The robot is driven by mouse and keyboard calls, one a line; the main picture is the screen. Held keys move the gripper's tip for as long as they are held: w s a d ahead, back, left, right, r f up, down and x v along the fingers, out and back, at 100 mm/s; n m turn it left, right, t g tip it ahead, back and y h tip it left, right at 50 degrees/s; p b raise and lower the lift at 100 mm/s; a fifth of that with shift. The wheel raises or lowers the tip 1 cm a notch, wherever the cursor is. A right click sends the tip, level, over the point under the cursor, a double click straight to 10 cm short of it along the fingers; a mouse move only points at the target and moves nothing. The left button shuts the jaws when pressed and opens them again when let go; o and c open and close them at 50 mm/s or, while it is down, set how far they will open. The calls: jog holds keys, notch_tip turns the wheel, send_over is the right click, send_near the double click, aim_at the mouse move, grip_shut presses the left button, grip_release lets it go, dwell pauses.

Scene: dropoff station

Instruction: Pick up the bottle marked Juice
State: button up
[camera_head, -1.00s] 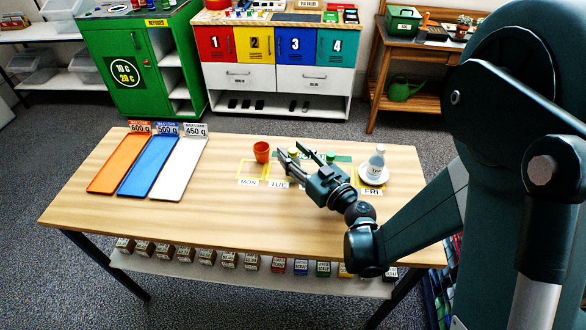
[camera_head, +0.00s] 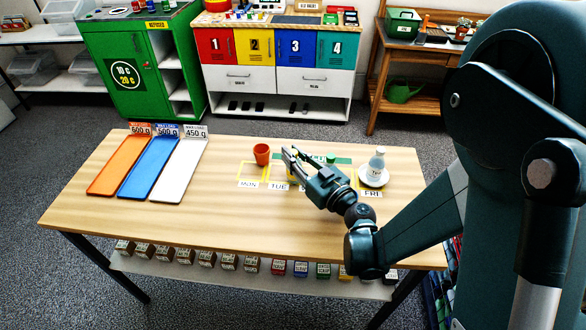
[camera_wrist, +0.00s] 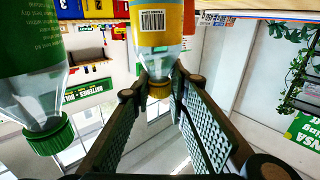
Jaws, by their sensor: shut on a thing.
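My gripper (camera_head: 289,158) reaches over the right half of the table, among the day-marked squares. In the wrist view my gripper (camera_wrist: 160,90) is shut on a clear bottle with a yellow label and yellow cap (camera_wrist: 156,20). The fingers clasp it near the neck and cap, and the bottle appears upside down in this view. The label side in sight shows a barcode; no word Juice is readable. In the head view my gripper mostly hides this bottle. A second bottle with a green label and green cap (camera_wrist: 30,50) stands beside it, apart from the fingers.
Orange, blue and white trays (camera_head: 180,170) lie at the table's left. The table's front middle is clear.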

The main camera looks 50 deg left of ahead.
jog(key=shift+r, duration=0.1)
jog(key=shift+r+p, duration=1.2)
jog(key=shift+r, duration=3.7)
jog(key=shift+c, duration=0.3)
